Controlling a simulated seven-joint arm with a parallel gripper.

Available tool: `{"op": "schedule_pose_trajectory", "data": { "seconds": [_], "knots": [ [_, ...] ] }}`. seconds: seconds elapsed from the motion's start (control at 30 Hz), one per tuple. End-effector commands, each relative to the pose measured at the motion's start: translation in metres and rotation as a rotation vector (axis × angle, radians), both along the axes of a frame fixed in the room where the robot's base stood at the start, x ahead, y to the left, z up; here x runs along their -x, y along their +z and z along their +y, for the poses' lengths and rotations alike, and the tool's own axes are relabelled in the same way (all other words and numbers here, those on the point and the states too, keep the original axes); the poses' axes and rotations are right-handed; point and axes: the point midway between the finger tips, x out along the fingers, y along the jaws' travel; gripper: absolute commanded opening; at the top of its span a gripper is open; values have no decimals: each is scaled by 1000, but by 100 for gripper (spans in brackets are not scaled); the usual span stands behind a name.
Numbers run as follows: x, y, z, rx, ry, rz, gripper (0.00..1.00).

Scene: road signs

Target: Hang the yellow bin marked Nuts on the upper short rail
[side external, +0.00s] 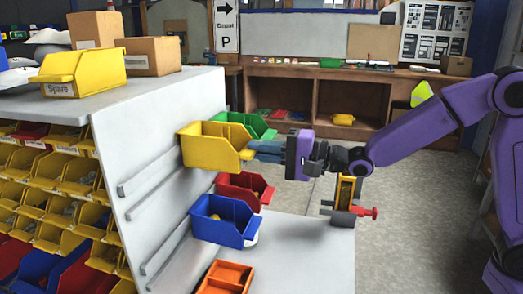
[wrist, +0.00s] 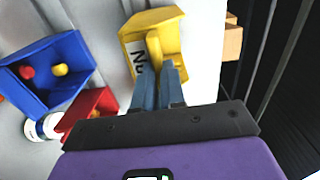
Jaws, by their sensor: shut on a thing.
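The yellow bin (side external: 207,152) is held in the air beside the pale panel, level. Its label, reading "Nu", shows in the wrist view on the yellow bin (wrist: 165,20). My gripper (side external: 258,151) is shut on the bin's label-side wall; its two fingers also show in the wrist view (wrist: 158,62). The upper short rail (side external: 155,174) runs along the panel, below and left of the bin in the side view. The bin's back is hidden, so I cannot tell whether it touches the panel.
A green bin (side external: 247,123) is behind the yellow one. A red bin (side external: 240,186) and a blue bin (side external: 222,222) are below it. Another rail (side external: 163,248) is lower on the panel. An orange tray (side external: 228,277) and a yellow "Spare" bin (side external: 85,72) stand nearby.

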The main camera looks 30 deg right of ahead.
Motion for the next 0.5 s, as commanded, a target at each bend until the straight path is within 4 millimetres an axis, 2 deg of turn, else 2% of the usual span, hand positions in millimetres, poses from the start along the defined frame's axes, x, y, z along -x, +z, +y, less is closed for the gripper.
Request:
{"op": "schedule_pose_trajectory", "data": {
  "seconds": [0.5],
  "knots": [
    [0, -4, 0, -1, 0, -1, 0]
  ]
}}
